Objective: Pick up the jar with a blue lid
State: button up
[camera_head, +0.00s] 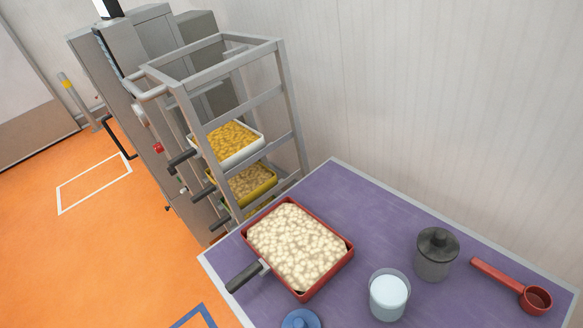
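A round blue lid with a knob (300,320) shows at the bottom edge of the picture, on the purple table top (385,225). The frame's edge cuts it off, so I cannot see the jar body under it. It is just in front of the red tray and to the left of a clear glass vessel. My gripper is not in view.
A red tray of pale pieces (297,245) with a black handle lies on the table. A metal rack (285,110) holds more trays behind.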

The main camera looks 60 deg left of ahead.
aim_at(389, 290)
jog(key=u, duration=0.65)
jog(key=i+j, duration=0.15)
jog(key=j, duration=0.25)
jog(key=i+j+z, duration=0.2)
jog(key=j, duration=0.25)
jog(key=j+z, duration=0.2)
jog(key=j, duration=0.3)
jog(key=i+j+z, duration=0.1)
jog(key=j+z, duration=0.15)
jog(key=j, duration=0.25)
jog(key=z, duration=0.95)
